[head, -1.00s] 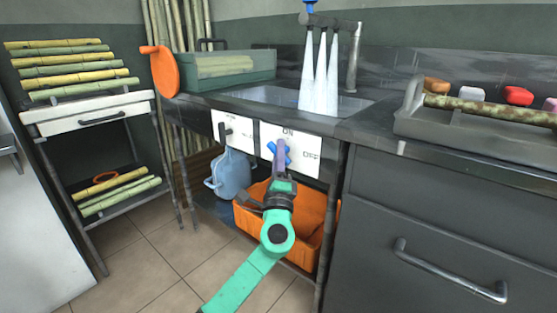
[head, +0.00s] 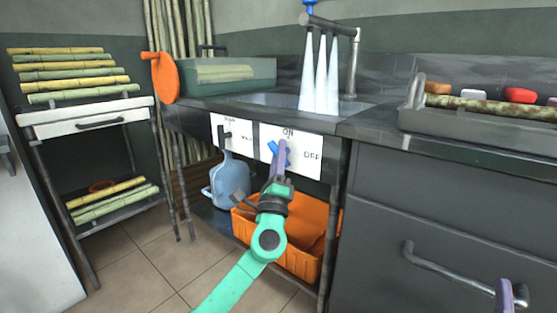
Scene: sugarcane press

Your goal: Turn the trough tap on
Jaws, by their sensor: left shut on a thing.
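The trough tap's blue handle (head: 271,147) sits on a white panel (head: 307,167) marked ON at the top and OFF at the right. My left gripper (head: 282,154) is shut on the handle, and its purple fingers hide part of it. The handle slants, with its visible upper end to the left of the ON mark. White water streams (head: 320,80) fall from the grey spout pipe (head: 333,24) into the trough (head: 262,99). One purple finger of my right gripper (head: 505,294) shows at the bottom right; its jaw opening is not visible.
A second white panel (head: 236,141) with a dark lever is to the left. Below are a blue jug (head: 230,178) and an orange crate (head: 312,262). A grey tray (head: 425,118) stands on the right counter, above a cabinet handle (head: 445,270).

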